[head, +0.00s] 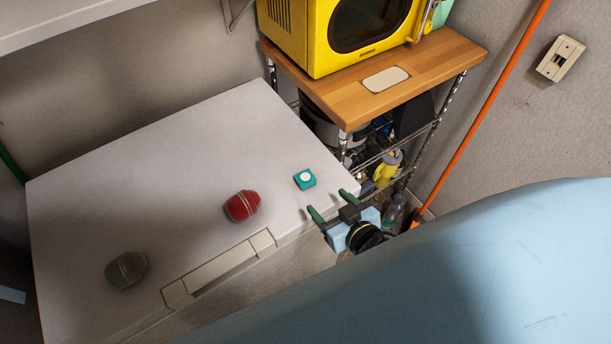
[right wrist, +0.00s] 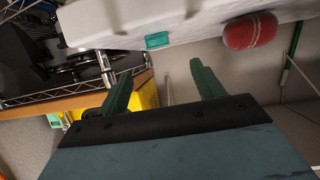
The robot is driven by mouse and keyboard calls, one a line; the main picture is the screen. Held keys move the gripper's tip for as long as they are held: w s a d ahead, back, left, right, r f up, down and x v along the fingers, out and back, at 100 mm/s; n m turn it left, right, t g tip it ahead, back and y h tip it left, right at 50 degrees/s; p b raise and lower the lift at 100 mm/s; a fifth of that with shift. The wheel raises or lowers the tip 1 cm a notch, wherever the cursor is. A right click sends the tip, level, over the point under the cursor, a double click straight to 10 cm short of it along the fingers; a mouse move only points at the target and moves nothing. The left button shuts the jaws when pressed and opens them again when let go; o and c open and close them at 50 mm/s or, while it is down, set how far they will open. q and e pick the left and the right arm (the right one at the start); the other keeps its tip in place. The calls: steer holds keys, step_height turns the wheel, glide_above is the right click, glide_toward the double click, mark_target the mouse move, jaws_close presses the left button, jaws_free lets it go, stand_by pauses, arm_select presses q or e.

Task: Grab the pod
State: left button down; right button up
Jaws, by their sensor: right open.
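The pod is most likely the small teal block with a white round top (head: 305,179), lying on the white washer top (head: 170,150) near its right edge. It also shows in the right wrist view as a teal block (right wrist: 157,40) at the edge of the white surface. My right gripper (head: 333,205) is open and empty, just in front of and to the right of the teal block, apart from it. Its two green fingers show in the right wrist view (right wrist: 157,80), with nothing between them. In the head view, no left gripper can be made out.
A red ball (head: 242,206) lies left of the teal block; it also shows in the right wrist view (right wrist: 250,31). A dark grey-green ball (head: 127,270) lies farther left. A wire shelf with a wooden top (head: 440,60) and yellow microwave (head: 310,35) stands right of the washer.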

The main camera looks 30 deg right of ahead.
mark_target(306, 183)
steer(key=x, duration=0.6)
steer(key=shift+w+f, duration=0.2)
steer(key=shift+w, duration=0.1)
steer(key=shift+x, duration=2.8)
steer(key=shift+w+d+r, duration=0.1)
steer(key=shift+r, duration=0.1)
steer(key=shift+c, duration=0.5)
steer(key=c, duration=0.9)
